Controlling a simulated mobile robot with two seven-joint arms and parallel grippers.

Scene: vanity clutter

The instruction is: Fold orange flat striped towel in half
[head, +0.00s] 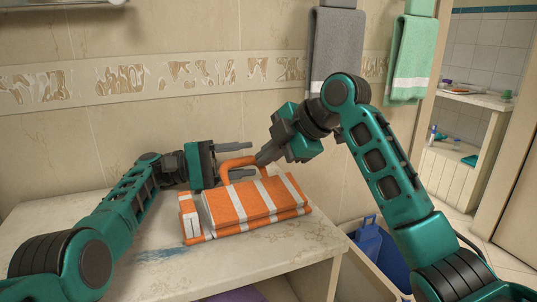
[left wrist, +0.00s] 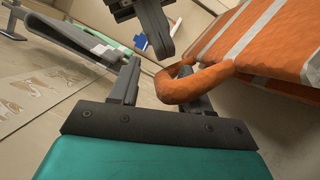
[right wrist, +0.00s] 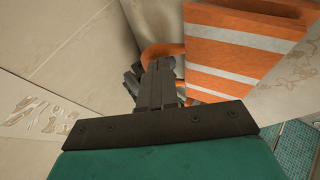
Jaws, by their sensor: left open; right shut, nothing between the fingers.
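The orange towel with white stripes (head: 255,205) lies on the table, layered over itself rather than flat. Its back edge is raised in a curled orange loop (head: 238,162). The loop also shows in the left wrist view (left wrist: 195,85) and the right wrist view (right wrist: 162,49). My left gripper (head: 242,160) is open at the loop's left. In the left wrist view the loop lies by its fingertips; I cannot tell whether it is between them. My right gripper (head: 260,159) is shut and empty, its tips close to the loop. It also shows in the right wrist view (right wrist: 158,75).
The stone-topped table (head: 290,250) has bare room in front of the towel. A tiled wall stands close behind. A grey towel (head: 336,50) and a green towel (head: 411,60) hang on it. A bin with blue items (head: 368,243) stands below the table's right edge.

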